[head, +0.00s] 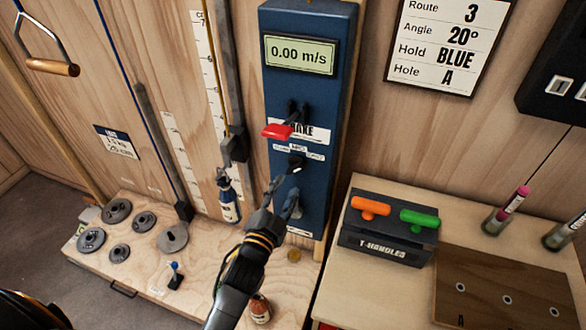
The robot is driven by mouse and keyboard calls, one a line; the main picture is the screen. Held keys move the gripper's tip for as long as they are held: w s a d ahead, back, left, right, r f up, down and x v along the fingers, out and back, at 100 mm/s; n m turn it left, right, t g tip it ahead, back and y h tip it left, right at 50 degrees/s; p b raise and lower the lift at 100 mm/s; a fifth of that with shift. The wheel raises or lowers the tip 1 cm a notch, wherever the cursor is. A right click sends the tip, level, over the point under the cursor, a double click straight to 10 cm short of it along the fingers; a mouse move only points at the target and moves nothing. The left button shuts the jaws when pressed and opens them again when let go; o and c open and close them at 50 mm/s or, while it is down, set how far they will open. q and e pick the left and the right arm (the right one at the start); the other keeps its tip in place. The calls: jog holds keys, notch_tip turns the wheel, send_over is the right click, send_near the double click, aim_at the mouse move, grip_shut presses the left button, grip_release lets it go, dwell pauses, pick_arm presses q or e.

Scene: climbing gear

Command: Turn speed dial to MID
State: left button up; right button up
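The speed dial (295,162) is a small black knob on the blue control panel (305,222), below the red brake lever (277,131). A small label with MID at its centre sits just above the dial; I cannot tell where the dial points. A pale mark shows at its lower edge. My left gripper (286,186) is just below the dial, its fingers apart and nothing visible between them. It appears not to touch the dial. My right gripper is not in view.
The display (300,55) reads 0.00 m/s. To the right, a T-handles box (385,243) holds an orange handle (370,208) and a green handle (419,219). Round weights (172,238) lie at the lower left. A bottle (260,308) stands beside my forearm.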

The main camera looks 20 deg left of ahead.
aim_at(294, 171)
pick_arm(q)
jog(key=w+p, duration=0.1)
jog(key=w, duration=0.5)
jog(key=shift+w+d, duration=0.1)
jog(key=shift+w, duration=0.1)
grip_shut()
